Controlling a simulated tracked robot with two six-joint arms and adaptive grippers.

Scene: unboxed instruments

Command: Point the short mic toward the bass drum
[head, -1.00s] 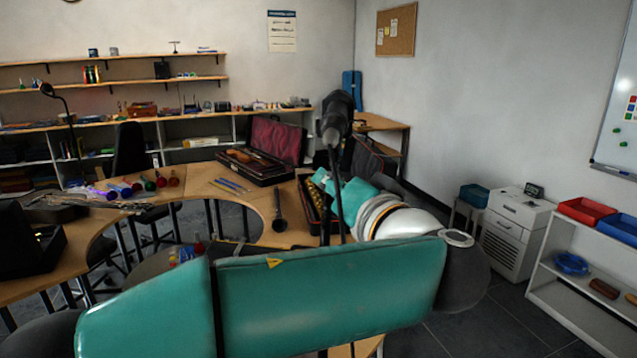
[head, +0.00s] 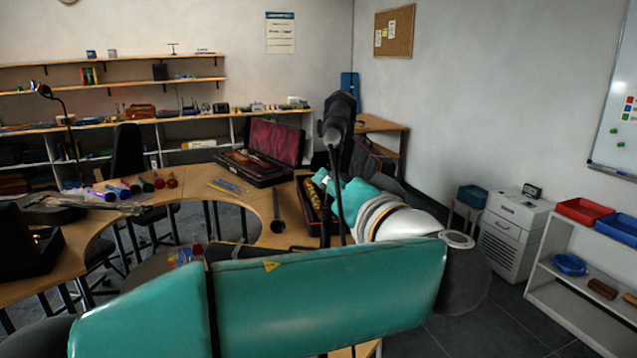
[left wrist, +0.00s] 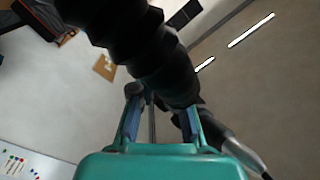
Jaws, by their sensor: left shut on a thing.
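The short mic (head: 339,112) is a black, thick-bodied mic in the middle of the head view, high above the table, with a thin dark cable or rod hanging below it. In the left wrist view the black ridged body of the mic (left wrist: 150,50) runs across between the fingers. My left gripper (left wrist: 160,102) is shut on it; its blue-grey fingers lie on either side. In the head view my teal left arm partly hides the gripper and the stand below. I cannot make out the bass drum. My right gripper is not in view.
A curved wooden table (head: 230,182) holds an open red-lined case (head: 275,142), maracas-like coloured items (head: 130,187) and a dark long-handled item (head: 278,212). A white shelf with a red tray (head: 585,212) stands right. Floor between shelf and table is partly free.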

